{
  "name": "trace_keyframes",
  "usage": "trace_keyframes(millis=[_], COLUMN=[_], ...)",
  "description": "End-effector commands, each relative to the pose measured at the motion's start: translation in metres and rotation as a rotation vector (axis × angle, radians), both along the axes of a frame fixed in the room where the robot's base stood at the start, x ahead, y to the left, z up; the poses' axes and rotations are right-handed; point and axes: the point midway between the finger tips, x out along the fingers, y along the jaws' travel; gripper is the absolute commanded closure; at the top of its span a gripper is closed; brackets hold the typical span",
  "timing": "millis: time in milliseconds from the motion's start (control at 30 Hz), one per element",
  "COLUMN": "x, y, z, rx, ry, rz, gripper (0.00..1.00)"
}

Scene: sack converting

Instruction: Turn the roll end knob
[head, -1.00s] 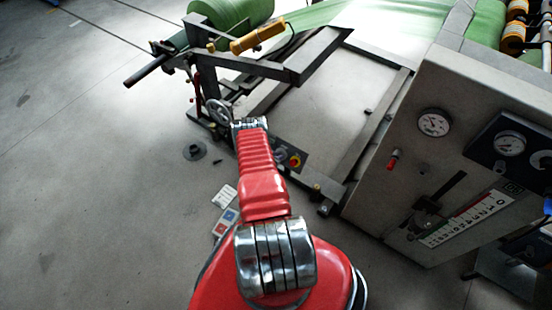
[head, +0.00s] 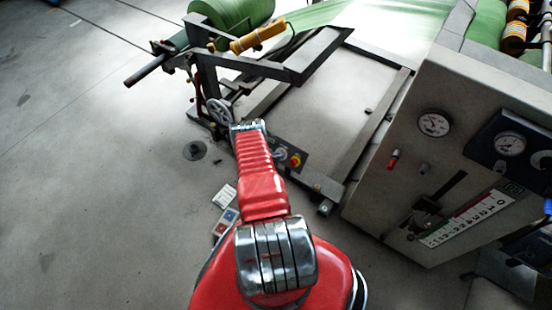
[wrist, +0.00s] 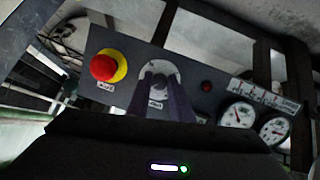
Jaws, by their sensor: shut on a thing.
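The roll end knob (wrist: 157,80) is a grey round knob in the middle of a dark control panel (wrist: 187,94) in the wrist view. My gripper (wrist: 160,82) has its two dark fingers at the knob, shut on it; they cover part of its face. A red mushroom button on a yellow collar (wrist: 107,66) is to the left of the knob. In the head view the panel (head: 305,168) sits low on the machine frame beside my red arm, and the knob (head: 279,154) shows small at the arm's right edge. My fingertips cannot be made out there.
A small red lamp (wrist: 207,86) and two round gauges (wrist: 238,115) are right of the knob. A handwheel (head: 219,110) and frame beams are close to my arm. A grey gauge cabinet (head: 450,160) stands at right. The floor at left is mostly clear.

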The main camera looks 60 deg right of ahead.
Motion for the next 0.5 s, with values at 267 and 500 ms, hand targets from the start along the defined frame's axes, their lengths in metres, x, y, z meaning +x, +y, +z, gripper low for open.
trace_keyframes(millis=[267,500], x=[0.0070,0.0041], y=[-0.0023,-0.0014], z=[0.0028,0.0016], rx=[-0.004,-0.002], ry=[-0.007,-0.005], rz=[0.011,0.005], gripper=[0.75,0.62])
